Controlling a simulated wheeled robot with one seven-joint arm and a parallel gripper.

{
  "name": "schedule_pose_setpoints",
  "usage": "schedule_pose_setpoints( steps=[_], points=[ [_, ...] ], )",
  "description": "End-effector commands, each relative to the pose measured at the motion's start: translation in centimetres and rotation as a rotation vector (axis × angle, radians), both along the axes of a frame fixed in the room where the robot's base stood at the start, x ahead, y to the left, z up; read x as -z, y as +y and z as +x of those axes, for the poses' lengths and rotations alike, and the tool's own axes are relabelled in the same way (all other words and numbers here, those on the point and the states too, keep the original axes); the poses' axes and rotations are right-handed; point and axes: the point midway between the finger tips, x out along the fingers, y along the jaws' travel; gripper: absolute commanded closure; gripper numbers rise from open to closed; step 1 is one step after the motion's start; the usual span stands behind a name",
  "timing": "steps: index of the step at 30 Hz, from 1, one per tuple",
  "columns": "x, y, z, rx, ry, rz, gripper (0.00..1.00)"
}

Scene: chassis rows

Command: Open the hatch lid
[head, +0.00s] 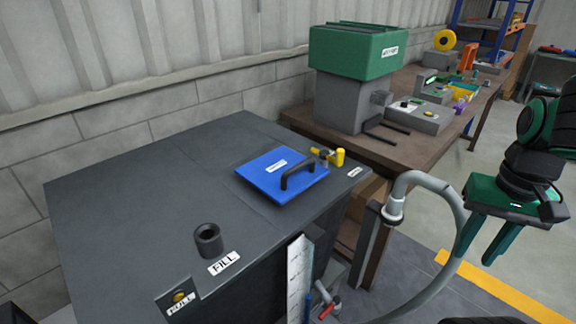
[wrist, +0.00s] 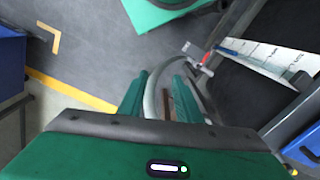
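The hatch lid (head: 264,174) is a blue square plate with a black bar handle (head: 298,174) and a small white label. It lies flat, shut, on top of a dark grey tank (head: 140,190). A yellow latch-like part (head: 330,156) sits at the lid's far right corner. My gripper (head: 478,242), with green fingers, is to the right of the tank, well apart from the lid. The fingers also show in the wrist view (wrist: 158,98); they are spread apart with nothing held between them.
A grey hose (head: 452,200) curves between the tank and my gripper. A black fill neck (head: 208,240) stands on the tank top. A workbench (head: 410,150) with a green-topped machine (head: 358,52) stands behind. Open floor lies at the right.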

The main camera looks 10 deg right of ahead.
Motion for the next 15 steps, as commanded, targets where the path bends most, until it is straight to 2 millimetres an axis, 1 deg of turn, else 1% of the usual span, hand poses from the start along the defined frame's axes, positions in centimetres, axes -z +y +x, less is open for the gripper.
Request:
schedule_pose_setpoints(
  steps=[2,4,5,6,8,9,11,12,14,15],
  points=[
    [-1.3,0.6,2.5,0.018,-0.012,-0.004,0.69],
    [-2.8,1.6,5.5,0.051,-0.029,-0.006,0.69],
    [-3.6,2.3,6.9,0.067,-0.038,-0.006,0.69],
    [-4.6,3.3,8.8,0.089,-0.050,-0.004,0.69],
    [-6.2,5.2,11.6,0.121,-0.067,0.002,0.69],
    [-7.1,6.6,13.3,0.144,-0.077,0.009,0.69],
    [-8.6,9.0,15.8,0.175,-0.092,0.020,0.69],
    [-9.5,10.7,17.3,0.195,-0.101,0.029,0.69],
    [-10.8,13.5,19.4,0.225,-0.111,0.045,0.69],
    [-11.7,15.4,20.6,0.244,-0.117,0.057,0.69]
  ],
)
